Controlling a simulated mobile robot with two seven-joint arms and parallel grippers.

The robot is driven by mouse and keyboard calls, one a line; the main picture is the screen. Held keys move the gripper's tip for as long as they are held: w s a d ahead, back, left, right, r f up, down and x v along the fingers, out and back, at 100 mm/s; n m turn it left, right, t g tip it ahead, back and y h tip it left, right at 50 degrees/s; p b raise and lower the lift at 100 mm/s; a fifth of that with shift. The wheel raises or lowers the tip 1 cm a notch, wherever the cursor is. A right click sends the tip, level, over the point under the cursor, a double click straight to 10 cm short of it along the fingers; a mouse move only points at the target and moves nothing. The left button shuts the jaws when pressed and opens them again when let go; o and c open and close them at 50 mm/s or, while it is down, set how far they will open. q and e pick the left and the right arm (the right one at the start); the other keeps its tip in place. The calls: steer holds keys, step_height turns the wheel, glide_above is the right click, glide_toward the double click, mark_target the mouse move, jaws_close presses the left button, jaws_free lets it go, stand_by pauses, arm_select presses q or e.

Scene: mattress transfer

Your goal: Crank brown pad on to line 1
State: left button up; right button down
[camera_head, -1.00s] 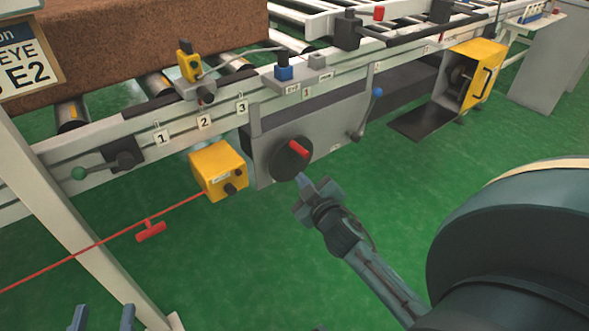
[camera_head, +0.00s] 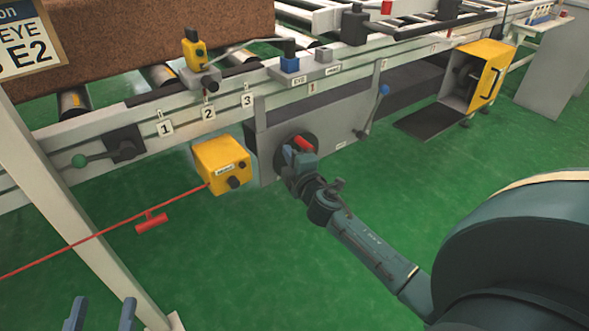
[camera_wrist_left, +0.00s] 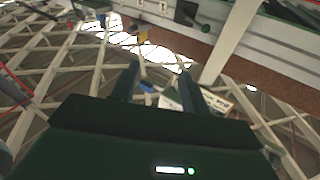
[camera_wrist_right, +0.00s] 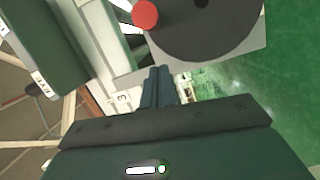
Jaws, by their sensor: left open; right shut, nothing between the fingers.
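The brown pad (camera_head: 150,45) lies on the rollers at the upper left in the head view. Plates numbered 1 (camera_head: 165,127), 2 (camera_head: 208,113) and 3 (camera_head: 248,100) hang on the front rail. The crank is a dark disc with a red handle (camera_head: 303,145) on the grey panel; in the right wrist view the red handle (camera_wrist_right: 145,14) shows beside the disc (camera_wrist_right: 205,30). My right gripper (camera_head: 290,152) is shut and empty, close to the handle; contact cannot be told. My left gripper (camera_head: 101,308) is open and empty at the lower left, away from the conveyor.
A yellow box (camera_head: 222,166) stands left of the crank, with a red cord and red pull grip (camera_head: 151,222) before it. A lever with a blue knob (camera_head: 384,90) is to the right. A white post (camera_head: 75,190) crosses the left side.

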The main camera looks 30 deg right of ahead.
mark_target(303, 145)
steer(key=d, duration=0.3)
steer(key=shift+d+f, duration=0.1)
steer(key=shift+f, duration=0.2)
arm_select(q)
steer(key=shift+d+r, duration=0.1)
arm_select(e)
steer(key=shift+d+r+m+p, duration=0.3)
steer(key=shift+d+p, duration=0.15)
steer(key=shift+d, duration=0.2)
steer(key=shift+d+m+p, duration=0.2)
steer(key=shift+m+p, duration=0.1)
steer(key=shift+p, duration=0.05)
steer(key=shift+d+f, duration=0.1)
steer(key=shift+f, duration=0.1)
arm_select(q)
steer(key=shift+s+a+f+y, duration=0.1)
steer(key=shift+a+f+y, duration=0.15)
steer(key=shift+f+y, duration=0.05)
steer(key=shift+r, duration=0.1)
